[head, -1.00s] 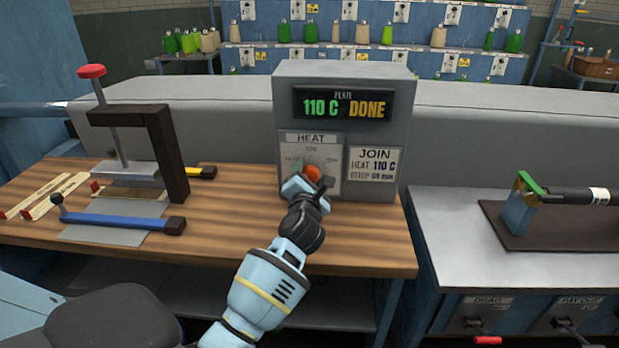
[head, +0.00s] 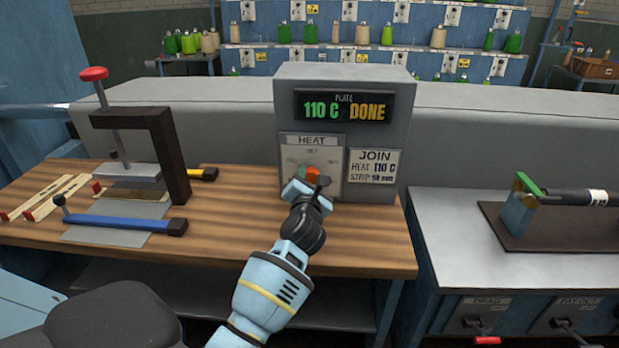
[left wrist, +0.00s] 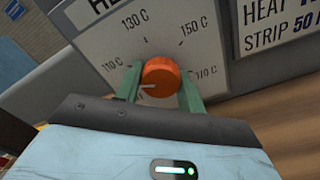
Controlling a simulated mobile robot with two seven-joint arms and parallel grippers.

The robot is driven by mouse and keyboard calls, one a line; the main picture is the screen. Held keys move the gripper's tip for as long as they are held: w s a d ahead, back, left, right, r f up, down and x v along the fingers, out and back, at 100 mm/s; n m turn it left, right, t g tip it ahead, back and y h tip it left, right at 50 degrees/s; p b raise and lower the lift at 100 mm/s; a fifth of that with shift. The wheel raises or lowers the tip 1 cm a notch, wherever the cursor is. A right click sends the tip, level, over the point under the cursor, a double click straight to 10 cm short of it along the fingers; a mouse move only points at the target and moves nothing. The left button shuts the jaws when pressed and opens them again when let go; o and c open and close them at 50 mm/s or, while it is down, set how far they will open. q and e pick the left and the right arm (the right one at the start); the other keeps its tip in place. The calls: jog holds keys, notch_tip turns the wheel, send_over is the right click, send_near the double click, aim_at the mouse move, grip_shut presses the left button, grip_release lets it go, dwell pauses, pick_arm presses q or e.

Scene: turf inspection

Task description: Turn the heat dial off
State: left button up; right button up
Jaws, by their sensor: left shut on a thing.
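The heat dial is an orange round knob (head: 313,173) on the white HEAT plate (head: 325,141) of a grey control box. In the left wrist view the knob (left wrist: 160,77) has a white pointer mark aimed to the lower left, below the 110 C label. Labels 130 C, 150 C and 170 C run around it. My left gripper (head: 306,182) is shut on the knob. Its green fingers (left wrist: 159,90) clasp it on both sides. The lower part of the plate is hidden by the gripper. My right gripper is not in view.
The box display (head: 343,105) reads 110 C DONE. A JOIN card (head: 374,173) is right of the dial. A clamp press (head: 168,155) and a blue-handled tool (head: 125,221) are on the wooden bench left. A metal table (head: 470,255) stands right.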

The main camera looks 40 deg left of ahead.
pick_arm(q)
jog(key=n+p, duration=0.1)
jog(key=n, duration=0.9)
jog(key=shift+d+f, duration=0.1)
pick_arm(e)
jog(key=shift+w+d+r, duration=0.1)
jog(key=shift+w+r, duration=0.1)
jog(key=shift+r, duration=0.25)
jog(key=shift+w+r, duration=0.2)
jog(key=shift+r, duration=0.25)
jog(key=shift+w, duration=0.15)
pick_arm(q)
jog(key=o, duration=1)
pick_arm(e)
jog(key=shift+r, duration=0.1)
